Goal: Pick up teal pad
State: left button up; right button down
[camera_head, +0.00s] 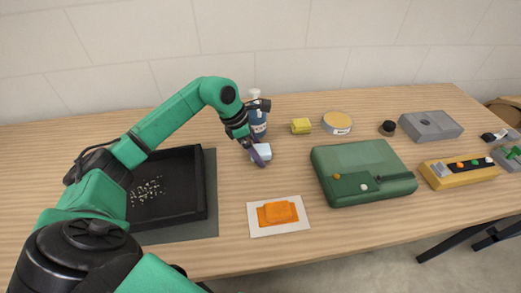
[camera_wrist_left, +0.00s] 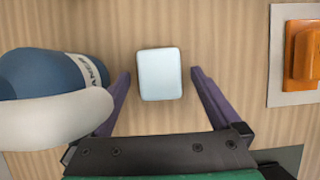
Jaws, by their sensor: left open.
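The teal pad, a small pale blue rounded block (camera_wrist_left: 160,74), lies on the wooden table in the left wrist view. It also shows in the head view (camera_head: 263,151), partly hidden by my gripper. My left gripper (camera_head: 256,160) is open, with its purple fingers pointing down at the pad. In the left wrist view the fingers stand one on each side of the pad, with a gap on both sides. The gripper holds nothing. My right gripper is in neither view.
A blue and white bottle (camera_head: 257,122) stands close behind the pad; it also shows in the left wrist view (camera_wrist_left: 50,75). A black tray (camera_head: 203,185) is at left, an orange block (camera_head: 278,213) in front, and a green case (camera_head: 360,165) at right.

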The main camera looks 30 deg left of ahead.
aim_at(274, 204)
pick_arm(q)
jog(key=c, duration=1.4)
jog(key=shift+c, duration=0.2)
jog(key=shift+r, duration=0.5)
jog(key=shift+s+d+r+b, duration=0.1)
jog(key=shift+s+r+b, duration=0.1)
jog(key=shift+r+b, duration=0.3)
jog(key=shift+s+d+r+b, duration=0.15)
jog(key=shift+r+b, duration=0.15)
jog(key=shift+r, duration=0.35)
jog(key=s+d+b, duration=0.1)
jog(key=s+d, duration=0.2)
jog(key=s, duration=0.1)
jog(key=s+d+b, duration=0.1)
jog(key=s+d, duration=0.2)
jog(key=s, duration=0.1)
jog(key=s+d+b, duration=0.2)
jog(key=s+d, duration=0.1)
jog(key=s, duration=0.2)
jog(key=shift+d+r, duration=0.1)
jog(key=shift+d, duration=0.25)
jog(key=shift+s+d, duration=0.3)
jog(key=shift+s, duration=0.1)
